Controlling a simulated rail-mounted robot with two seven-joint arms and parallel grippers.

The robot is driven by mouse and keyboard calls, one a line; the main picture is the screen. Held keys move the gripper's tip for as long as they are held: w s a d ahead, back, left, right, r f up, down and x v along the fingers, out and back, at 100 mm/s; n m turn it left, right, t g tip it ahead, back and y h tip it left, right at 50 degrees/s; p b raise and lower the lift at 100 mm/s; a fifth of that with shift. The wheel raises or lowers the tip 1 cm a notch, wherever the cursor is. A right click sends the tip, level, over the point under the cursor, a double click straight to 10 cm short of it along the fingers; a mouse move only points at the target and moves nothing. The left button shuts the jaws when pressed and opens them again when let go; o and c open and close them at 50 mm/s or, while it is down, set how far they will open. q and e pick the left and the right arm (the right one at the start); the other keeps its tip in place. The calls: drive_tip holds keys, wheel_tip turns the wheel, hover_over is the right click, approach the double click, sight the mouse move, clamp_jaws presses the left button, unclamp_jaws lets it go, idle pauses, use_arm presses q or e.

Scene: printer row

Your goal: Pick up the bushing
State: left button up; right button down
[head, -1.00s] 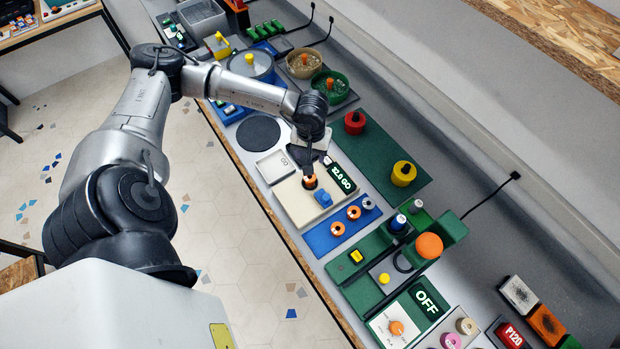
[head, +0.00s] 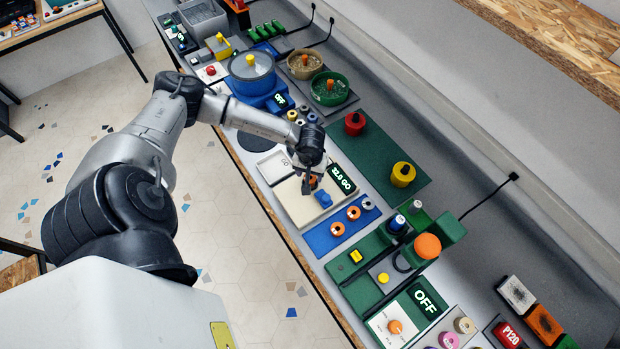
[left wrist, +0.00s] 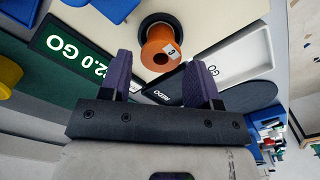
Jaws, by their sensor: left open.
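The orange bushing (left wrist: 161,46), with a small white numbered label, sits upright on a dark round seat in the cream gauge (left wrist: 205,18). In the head view the bushing (head: 314,181) is mostly hidden by my gripper. My left gripper (left wrist: 160,78) is open, with its two dark fingers apart and nothing between them. The bushing lies just beyond the fingertips, roughly centred between them. In the head view my left gripper (head: 306,188) is right at the bushing; contact cannot be told. My right gripper is not in view.
A blue rack (head: 326,243) holds several rings. Red and yellow plugs (head: 403,174) stand on the green mat behind.

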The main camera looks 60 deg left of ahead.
use_arm(q)
drive_tip(key=shift+s+f, duration=0.1)
drive_tip(key=shift+f, duration=1.45)
drive_tip(key=shift+c, duration=0.2)
drive_tip(key=c, duration=0.7)
drive_tip(key=shift+r, duration=0.15)
